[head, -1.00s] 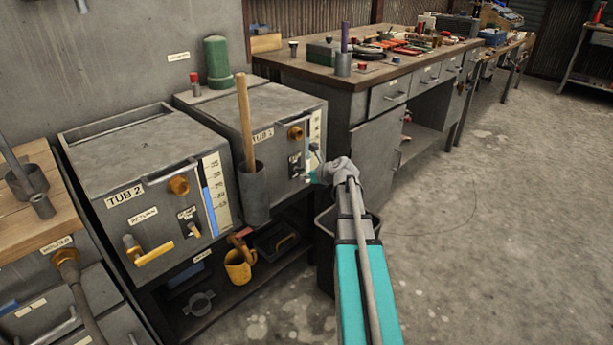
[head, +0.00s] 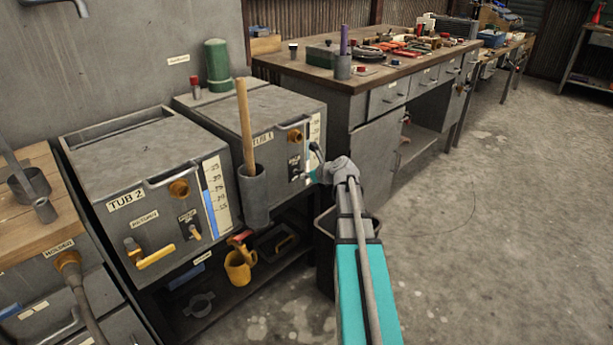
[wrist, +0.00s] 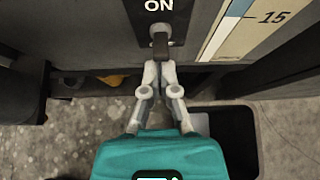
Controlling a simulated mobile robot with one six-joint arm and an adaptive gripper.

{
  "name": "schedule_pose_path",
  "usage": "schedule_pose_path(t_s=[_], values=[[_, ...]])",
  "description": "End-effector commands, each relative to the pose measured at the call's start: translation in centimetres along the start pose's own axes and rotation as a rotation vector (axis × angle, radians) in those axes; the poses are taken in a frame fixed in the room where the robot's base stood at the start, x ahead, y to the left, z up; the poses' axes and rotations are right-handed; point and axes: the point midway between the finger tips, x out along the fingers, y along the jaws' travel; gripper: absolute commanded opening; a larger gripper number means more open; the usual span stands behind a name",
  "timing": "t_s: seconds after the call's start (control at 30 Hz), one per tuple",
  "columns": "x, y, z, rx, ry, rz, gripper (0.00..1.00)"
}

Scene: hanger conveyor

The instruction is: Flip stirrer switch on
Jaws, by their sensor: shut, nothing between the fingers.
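The stirrer switch is a short dark lever (wrist: 160,44) on a black plate marked ON, low on the front of a grey tub in the wrist view. In the head view, the black switch plate (head: 294,168) is on the front of TUB 1 (head: 262,112). My gripper (wrist: 158,66) is shut and empty. Its fingertips are just below the lever's lower end; I cannot tell whether they touch it. In the head view my gripper (head: 311,178) is at the tub's right front, its fingers mostly hidden by my wrist.
TUB 2 (head: 140,165) stands to the left, with its own switch and a yellow handle. A grey holder (head: 254,195) with a wooden stick hangs in front of TUB 1. A dark bin (wrist: 237,140) is below my gripper. Open floor lies to the right.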

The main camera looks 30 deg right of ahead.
Motion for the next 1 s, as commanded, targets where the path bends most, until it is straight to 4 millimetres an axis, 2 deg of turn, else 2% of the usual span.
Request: schedule_pose_path(t_s=[0.67,1.0], values=[[1.0,-0.1,-3.8,0.0,0.0,0.001,0.0],[-2.0,-0.1,-2.6,0.0,0.0,-0.001,0.0]])
